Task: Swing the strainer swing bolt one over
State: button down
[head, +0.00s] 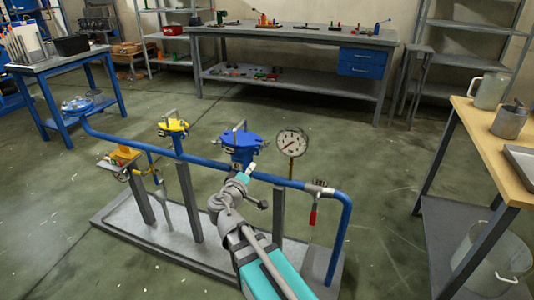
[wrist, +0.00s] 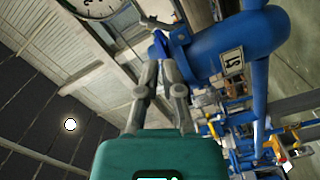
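The blue strainer (head: 241,143) stands on the blue pipe line, with a lid and metal fittings on top. Its large blue rounded body also shows in the wrist view (wrist: 240,42), bearing a small white label. My gripper (head: 245,172) is at the strainer's near side. In the wrist view my gripper's fingertips (wrist: 160,66) are close together beside a small blue part (wrist: 160,45) of the strainer side. A narrow gap shows between the fingers, and I cannot tell whether they hold anything. I cannot single out swing bolt one; the arm hides part of the strainer's near side.
A pressure gauge (head: 291,142) stands just right of the strainer. A yellow-topped valve (head: 173,127) is on its left, and a red-handled valve (head: 314,207) is at the pipe's right end. The wooden-topped table (head: 480,135) is at the right. Open floor lies behind the rig.

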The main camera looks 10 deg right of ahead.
aim_at(264, 146)
jog(key=d+f+n+b, duration=0.1)
jog(key=d+n+b, duration=0.1)
jog(key=n, duration=1.4)
jog(key=w+d+f+n+b, duration=0.1)
jog(key=d+f+n, duration=0.1)
jog(key=n, duration=1.4)
jog(key=shift+d+f+n+t+b, duration=0.15)
jog(key=shift+d+n+t+b, duration=0.2)
jog(key=shift+d, duration=0.5)
jog(key=shift+w, duration=0.2)
jog(key=x, duration=1)
jog(key=shift+w, duration=0.1)
jog(key=shift+s+a+r+p, duration=0.15)
jog(key=shift+a+r+p, duration=0.5)
jog(key=shift+a+p, duration=0.15)
jog(key=shift+s+a+r+p, duration=0.1)
jog(key=shift+a+r+p, duration=0.55)
jog(key=shift+a+p, duration=0.1)
